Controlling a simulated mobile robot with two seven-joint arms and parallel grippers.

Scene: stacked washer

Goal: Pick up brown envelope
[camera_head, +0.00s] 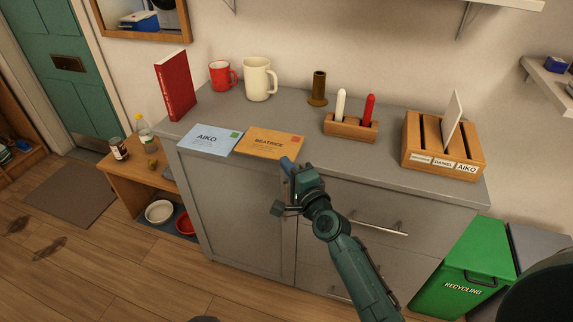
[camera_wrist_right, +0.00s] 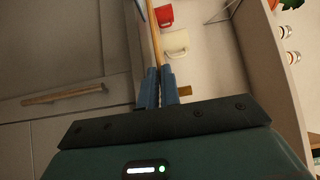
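The brown envelope (camera_head: 270,143), marked BEATRICE with a red-orange stamp, lies flat at the front edge of the grey counter, right of a blue envelope (camera_head: 210,139) marked AIKO. My right gripper (camera_head: 288,167) is at its front right corner, at the counter edge. In the right wrist view the brown envelope (camera_wrist_right: 155,42) shows edge-on as a thin strip running in between the blue fingertips (camera_wrist_right: 159,80). The fingers are close together, with the envelope's edge between them. My left gripper is not in view.
A wooden sorter (camera_head: 442,146) with name labels and a white card stands at the counter's right. A pen holder (camera_head: 350,127), a brown cylinder (camera_head: 318,90), two mugs (camera_head: 257,80) and a red book (camera_head: 176,86) stand behind. A green recycling bin (camera_head: 465,268) is at lower right.

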